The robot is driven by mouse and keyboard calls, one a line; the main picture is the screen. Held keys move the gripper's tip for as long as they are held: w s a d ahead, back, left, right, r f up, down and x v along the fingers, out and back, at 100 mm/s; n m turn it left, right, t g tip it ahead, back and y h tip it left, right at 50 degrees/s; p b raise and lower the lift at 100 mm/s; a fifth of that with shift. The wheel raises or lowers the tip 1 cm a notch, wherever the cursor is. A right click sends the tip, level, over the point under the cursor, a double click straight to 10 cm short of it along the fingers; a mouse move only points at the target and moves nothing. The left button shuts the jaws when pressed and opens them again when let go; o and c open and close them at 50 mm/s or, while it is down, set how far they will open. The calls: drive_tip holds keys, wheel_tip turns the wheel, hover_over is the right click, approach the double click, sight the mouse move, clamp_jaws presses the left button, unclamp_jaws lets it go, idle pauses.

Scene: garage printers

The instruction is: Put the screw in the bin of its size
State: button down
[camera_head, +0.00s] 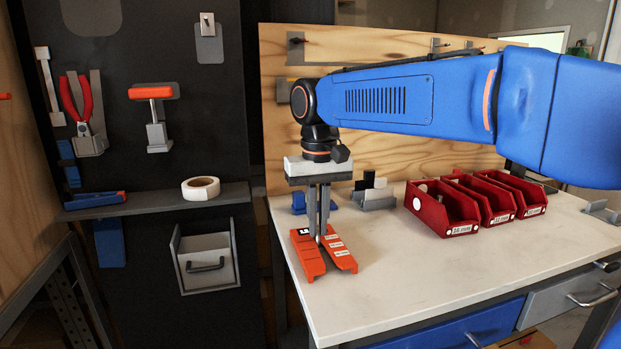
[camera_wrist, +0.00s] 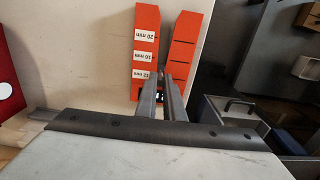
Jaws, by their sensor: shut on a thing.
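My gripper (camera_head: 320,238) points straight down over the orange gauge (camera_head: 341,262) at the front left of the workbench. The gauge has two sloping arms with a slot between them, and the wrist view shows its labels 20 mm, 16 mm and 12 mm. The gripper's fingers (camera_wrist: 161,92) are shut on a small dark thing, seemingly the screw (camera_wrist: 158,97), at the slot's near end. The fingers mostly hide the screw, so its length cannot be read. Three red bins (camera_head: 445,215), (camera_head: 492,203), (camera_head: 527,196) stand in a row on the right, with white labels too small to read surely.
A grey holder (camera_head: 376,202) with black and white blocks and a blue item (camera_head: 299,203) stand behind the gripper. The white benchtop (camera_head: 400,280) is clear in front of the bins. A tool panel with a shelf (camera_head: 150,201) is at left.

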drive_tip(key=shift+s+d, duration=0.6)
drive_tip(key=shift+s, duration=1.5)
drive_tip(key=shift+s+d, duration=0.65)
drive_tip(key=shift+s, duration=1.5)
drive_tip(key=shift+s+d, duration=0.6)
drive_tip(key=shift+s, duration=1.5)
drive_tip(key=shift+r, duration=2.5)
